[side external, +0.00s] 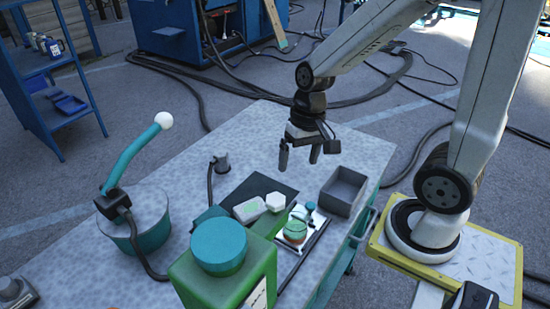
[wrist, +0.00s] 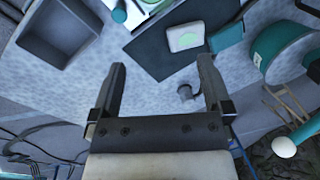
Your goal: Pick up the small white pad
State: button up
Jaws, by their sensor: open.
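The small white pad (side external: 249,210) has a pale green patch on top and lies on a dark mat (side external: 265,187). In the wrist view the pad (wrist: 186,37) lies on the mat (wrist: 150,48), beyond the fingertips and near the right one. My gripper (side external: 299,160) is open and empty, held above the table behind the mat, apart from the pad.
A teal block (wrist: 227,38) is on the pad's other side. The table's far end is clear.

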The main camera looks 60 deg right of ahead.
jog(key=w+d+r+m+t+y, duration=0.2)
jog(key=w+d+m+t+y, duration=0.4)
jog(key=m+y, duration=0.85)
jog(key=m+g+h, duration=0.1)
jog(key=m+h, duration=0.2)
jog(key=h, duration=0.1)
send_near(261, 203)
jog(key=shift+w+a+r, duration=0.15)
jog(key=shift+a, duration=0.4)
jog(key=shift+w+a+r, duration=0.2)
jog(key=shift+a, duration=0.35)
jog(key=shift+f, duration=0.7)
jog(key=shift+x, duration=1.3)
jog(key=shift+x, duration=2.6)
